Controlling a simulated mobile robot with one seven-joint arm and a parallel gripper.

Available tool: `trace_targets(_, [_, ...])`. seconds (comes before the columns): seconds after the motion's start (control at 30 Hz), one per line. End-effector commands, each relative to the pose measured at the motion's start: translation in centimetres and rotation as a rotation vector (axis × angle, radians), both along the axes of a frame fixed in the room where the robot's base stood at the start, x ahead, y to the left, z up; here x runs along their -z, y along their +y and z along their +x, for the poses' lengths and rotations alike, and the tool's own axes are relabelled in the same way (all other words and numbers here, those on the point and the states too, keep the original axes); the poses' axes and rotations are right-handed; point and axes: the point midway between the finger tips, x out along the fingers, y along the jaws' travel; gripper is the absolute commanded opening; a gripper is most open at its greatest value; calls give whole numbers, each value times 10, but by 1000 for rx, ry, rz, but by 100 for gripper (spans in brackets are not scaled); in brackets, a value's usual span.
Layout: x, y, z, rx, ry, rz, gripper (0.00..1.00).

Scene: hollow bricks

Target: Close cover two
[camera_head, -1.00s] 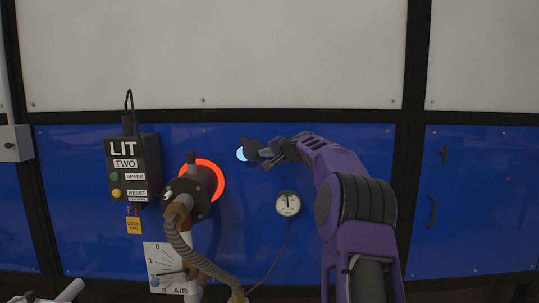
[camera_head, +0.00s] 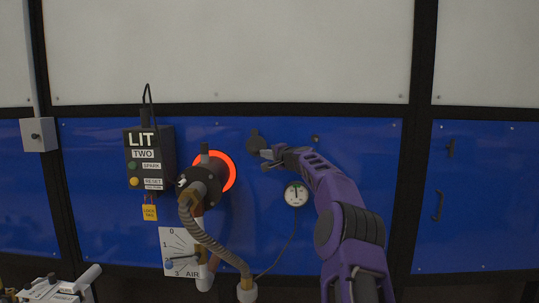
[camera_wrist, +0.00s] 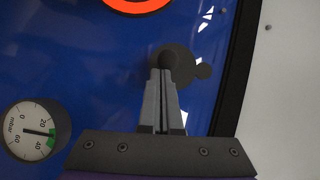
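The cover of burner two is a small dark disc (camera_head: 256,143) on the blue panel, right of the glowing red ring. In the wrist view the dark disc (camera_wrist: 184,53) has a round knob and a small lobe at its right. No light from the peephole shows around it. My gripper (camera_head: 266,158) is at the disc's lower right. In the wrist view my gripper (camera_wrist: 164,73) has its fingers together, tips at the knob, partly hiding the disc. I cannot tell whether they touch it.
The black box marked LIT TWO (camera_head: 150,157) and the burner (camera_head: 203,184) with its red ring and hose stand to the left. A round gauge (camera_head: 296,194) is just below my gripper. The air lever plate (camera_head: 178,250) is lower left. The panel right of my arm is mostly bare.

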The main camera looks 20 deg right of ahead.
Motion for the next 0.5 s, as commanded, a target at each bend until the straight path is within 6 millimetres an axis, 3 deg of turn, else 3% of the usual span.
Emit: trace_targets(0.5, [6,8,5,-1,2,-1,0])
